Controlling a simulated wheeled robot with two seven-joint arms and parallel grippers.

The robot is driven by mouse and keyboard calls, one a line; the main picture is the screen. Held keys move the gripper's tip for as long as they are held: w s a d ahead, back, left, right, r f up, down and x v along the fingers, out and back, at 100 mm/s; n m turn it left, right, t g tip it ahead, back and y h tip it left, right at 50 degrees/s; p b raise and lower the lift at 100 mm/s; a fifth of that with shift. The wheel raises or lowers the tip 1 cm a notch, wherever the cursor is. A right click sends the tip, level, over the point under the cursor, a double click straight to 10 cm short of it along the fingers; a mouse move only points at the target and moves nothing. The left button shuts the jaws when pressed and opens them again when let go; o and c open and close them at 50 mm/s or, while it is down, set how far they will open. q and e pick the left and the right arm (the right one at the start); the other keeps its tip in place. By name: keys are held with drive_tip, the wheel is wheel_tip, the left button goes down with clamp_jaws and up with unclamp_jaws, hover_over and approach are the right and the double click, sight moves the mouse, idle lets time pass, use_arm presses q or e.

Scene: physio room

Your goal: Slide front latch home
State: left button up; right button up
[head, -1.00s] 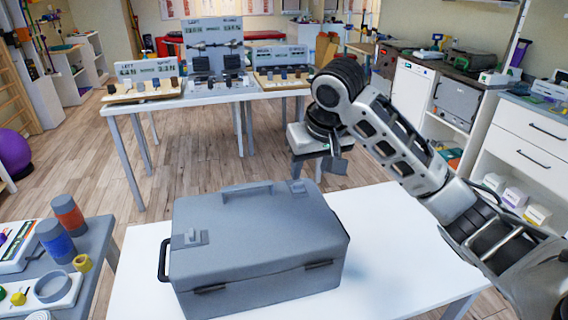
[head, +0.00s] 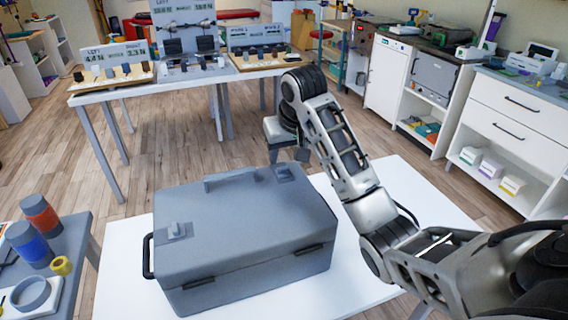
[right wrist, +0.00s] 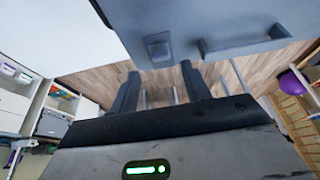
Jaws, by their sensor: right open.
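A grey hard case (head: 240,225) lies closed on a white table. Its lid carries a small latch tab at the near left (head: 177,232) and another at the far right (head: 283,173); I cannot tell which is the front one. A grey handle (head: 230,179) runs along the far edge between them. My right gripper (head: 290,153) is open and empty, just beyond the far right tab. In the right wrist view, the open fingers (right wrist: 160,72) point toward the case (right wrist: 185,18), with a tab (right wrist: 157,47) ahead between them and a gap visible. My left gripper is out of view.
The white table (head: 350,275) has bare room right of the case. A side table with an orange-banded cylinder (head: 40,215) and a blue-banded one (head: 28,243) stands at the left. A display table (head: 160,86) stands beyond, across open floor.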

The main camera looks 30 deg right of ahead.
sight(283, 168)
drive_tip(key=x, duration=0.5)
